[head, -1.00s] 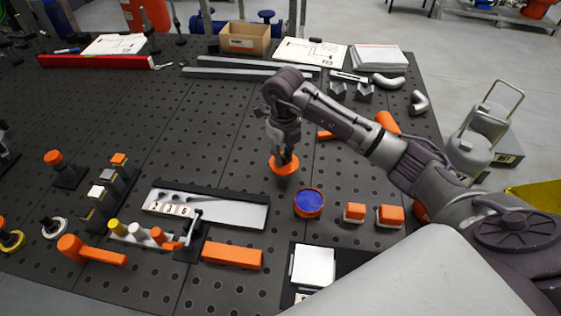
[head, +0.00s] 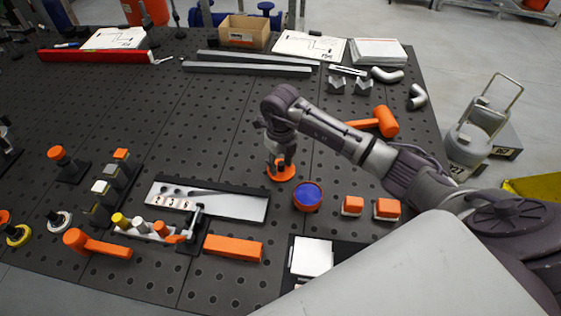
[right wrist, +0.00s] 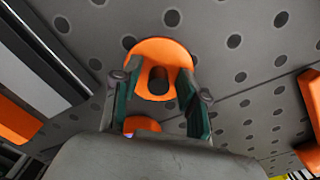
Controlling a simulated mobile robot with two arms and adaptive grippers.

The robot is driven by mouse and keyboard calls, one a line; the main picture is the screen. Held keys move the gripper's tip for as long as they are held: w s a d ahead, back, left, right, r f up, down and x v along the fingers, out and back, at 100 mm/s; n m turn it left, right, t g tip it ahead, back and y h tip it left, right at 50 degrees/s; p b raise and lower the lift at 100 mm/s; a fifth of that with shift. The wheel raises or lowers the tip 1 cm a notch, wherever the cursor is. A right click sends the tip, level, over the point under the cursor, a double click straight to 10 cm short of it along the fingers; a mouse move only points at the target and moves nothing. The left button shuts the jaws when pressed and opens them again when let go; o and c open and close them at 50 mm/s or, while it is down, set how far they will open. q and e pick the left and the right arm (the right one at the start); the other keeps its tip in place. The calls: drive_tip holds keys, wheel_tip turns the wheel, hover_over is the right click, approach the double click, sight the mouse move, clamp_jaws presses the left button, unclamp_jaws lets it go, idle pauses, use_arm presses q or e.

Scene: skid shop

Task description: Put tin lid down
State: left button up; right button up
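The tin lid (head: 282,174), an orange disc with a dark knob, lies on the dark perforated table just left of and behind the tin. My right gripper (head: 281,160) is directly over it. In the right wrist view the gripper (right wrist: 160,88) has its fingers spread apart, with the lid (right wrist: 178,57) beyond the tips and its knob between them, with gaps at both sides. The round orange tin (head: 308,197) with a blue inside stands uncovered. My left gripper is out of view.
Two orange-topped blocks (head: 353,206) (head: 387,209) stand right of the tin. An orange mallet (head: 386,121) lies behind my right forearm. A metal plate fixture (head: 225,204) is at left, an orange bar (head: 233,248) in front. The table behind the lid is clear.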

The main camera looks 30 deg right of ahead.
sight(280, 162)
drive_tip(key=shift+r, duration=0.25)
drive_tip(key=shift+w+r, duration=0.1)
drive_tip(key=shift+r, duration=0.2)
wheel_tip(280, 162, up, 11)
drive_tip(key=b, duration=0.3)
drive_tip(key=shift+r, duration=0.15)
